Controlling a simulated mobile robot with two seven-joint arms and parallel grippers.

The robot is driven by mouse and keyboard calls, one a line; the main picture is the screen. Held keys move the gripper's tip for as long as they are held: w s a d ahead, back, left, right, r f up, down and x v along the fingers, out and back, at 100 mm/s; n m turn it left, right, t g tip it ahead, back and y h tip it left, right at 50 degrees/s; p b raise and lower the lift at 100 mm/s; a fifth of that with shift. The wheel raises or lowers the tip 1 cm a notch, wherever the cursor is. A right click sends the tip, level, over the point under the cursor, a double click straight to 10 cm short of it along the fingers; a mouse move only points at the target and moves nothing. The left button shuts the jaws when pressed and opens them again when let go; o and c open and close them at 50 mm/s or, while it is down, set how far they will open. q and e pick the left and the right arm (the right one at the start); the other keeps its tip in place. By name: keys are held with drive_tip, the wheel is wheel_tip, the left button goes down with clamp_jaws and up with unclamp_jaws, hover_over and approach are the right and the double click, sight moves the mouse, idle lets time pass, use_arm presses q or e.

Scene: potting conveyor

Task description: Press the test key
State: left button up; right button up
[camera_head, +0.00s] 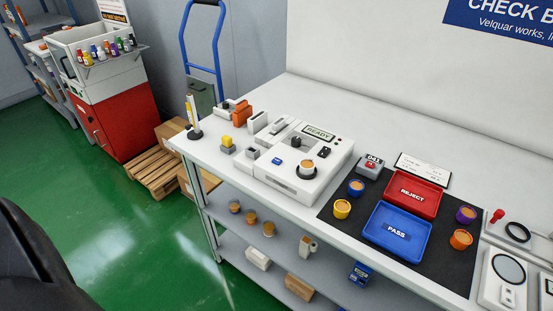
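A white test machine (312,184) stands on the bench, with a small screen reading READY (319,133). On its top are a small blue key (277,161), a black knob (296,141) and a black switch (324,152). I cannot read any marking that tells which one is the test key. A small orange-topped cup (307,166) sits in the machine's dark round seat. Neither of my grippers shows in the view, and nothing touches the machine's controls.
A red REJECT tray (413,206) and blue PASS tray (378,244) lie on a black mat (337,227) right of the machine, with several small cups around them. A grey box with a red button (370,165) stands behind. Small fixtures stand left of the machine.

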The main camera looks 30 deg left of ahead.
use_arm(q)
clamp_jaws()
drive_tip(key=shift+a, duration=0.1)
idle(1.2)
